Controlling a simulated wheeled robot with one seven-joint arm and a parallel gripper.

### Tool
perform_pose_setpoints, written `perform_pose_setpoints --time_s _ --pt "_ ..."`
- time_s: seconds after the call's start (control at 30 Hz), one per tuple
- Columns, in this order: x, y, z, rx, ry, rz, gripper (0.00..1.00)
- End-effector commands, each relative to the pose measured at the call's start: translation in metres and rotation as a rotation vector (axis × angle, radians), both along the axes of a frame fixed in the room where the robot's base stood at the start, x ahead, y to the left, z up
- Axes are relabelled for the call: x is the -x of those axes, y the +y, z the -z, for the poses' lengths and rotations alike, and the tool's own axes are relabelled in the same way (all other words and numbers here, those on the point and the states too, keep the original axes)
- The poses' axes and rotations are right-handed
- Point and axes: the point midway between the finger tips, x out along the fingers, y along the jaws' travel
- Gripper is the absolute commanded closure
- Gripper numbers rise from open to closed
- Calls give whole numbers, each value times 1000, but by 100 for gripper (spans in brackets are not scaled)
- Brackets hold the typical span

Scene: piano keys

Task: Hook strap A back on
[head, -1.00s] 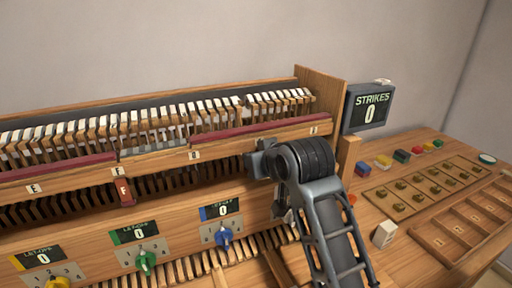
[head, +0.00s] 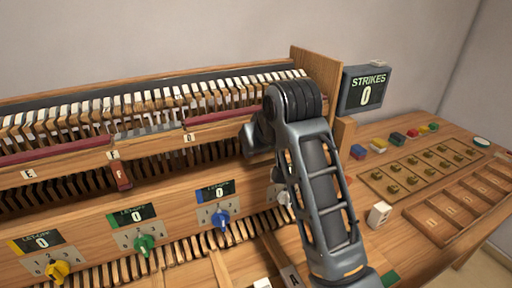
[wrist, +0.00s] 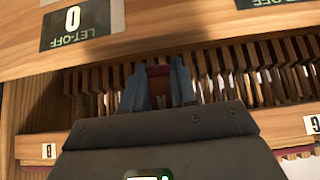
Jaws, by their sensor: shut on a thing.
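My gripper's two fingers (wrist: 158,92) show in the wrist view, shut on a small dark red piece (wrist: 158,71). It may be strap A, but no letter on it is readable. The fingers point at a row of wooden key parts inside the piano action. In the head view my arm hides the fingers and the held piece. A red tab (head: 122,177) hangs below the front rail (head: 70,165), left of my arm. A wooden piece marked A (head: 291,277) lies low, left of my forearm.
Let-off panels with yellow (head: 57,271), green (head: 145,245) and blue (head: 221,219) knobs line the front. The STRIKES display (head: 366,90) reads 0. At right are coloured blocks (head: 396,138), a brass-dotted board (head: 420,169), a wooden tray (head: 431,224) and a white block (head: 379,214).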

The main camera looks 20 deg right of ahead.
Motion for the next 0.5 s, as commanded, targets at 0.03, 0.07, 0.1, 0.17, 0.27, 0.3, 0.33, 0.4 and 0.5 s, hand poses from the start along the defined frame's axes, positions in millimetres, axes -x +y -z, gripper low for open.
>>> perform_pose_setpoints --time_s 0.03,0.07,0.1,0.17,0.27,0.3,0.33,0.4,0.5 --pt "-1 0 -1 0 -2 0 100" --pt "-1 0 -1 0 -3 0 100" --pt "-1 0 -1 0 -3 0 100" --pt "-1 0 -1 0 -3 0 69" --pt "0 0 -1 0 -2 0 59" --pt "0 0 0 0 -2 0 55" --pt "0 0 0 0 -2 0 53" --pt "0 0 0 0 -2 0 51" --pt "0 0 0 0 -2 0 51"
